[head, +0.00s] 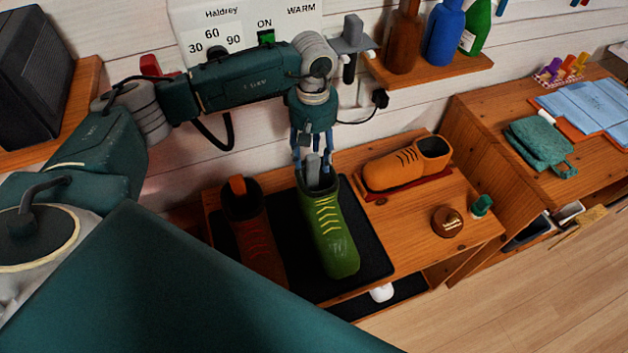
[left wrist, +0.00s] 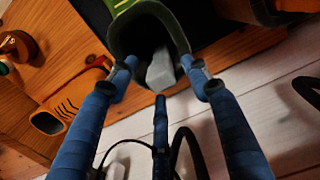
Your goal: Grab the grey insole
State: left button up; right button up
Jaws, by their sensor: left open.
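The grey insole (head: 313,171) sticks up out of the opening of a green boot (head: 331,238) with yellow laces. In the left wrist view the insole (left wrist: 161,70) shows as a grey block inside the boot's collar (left wrist: 118,42); its lower part is hidden in the boot. My left gripper (head: 313,155) is over the boot's opening, pointing down, with its blue fingers open around the insole's top. In the left wrist view the fingertips (left wrist: 160,80) are spread on several sides of it; I cannot tell whether any touches. My right gripper is not in view.
The boot stands on a black mat (head: 373,250) on a wooden bench (head: 408,262). A dark brown boot (head: 256,245) with an orange piece is at left, an orange shoe (head: 395,170) on a red base at right. A round brown tin (head: 447,221) is near the bench's right end.

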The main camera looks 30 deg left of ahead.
pick_arm(q)
jog(key=shift+f, duration=0.55)
grip_shut()
jog(key=shift+r, duration=0.1)
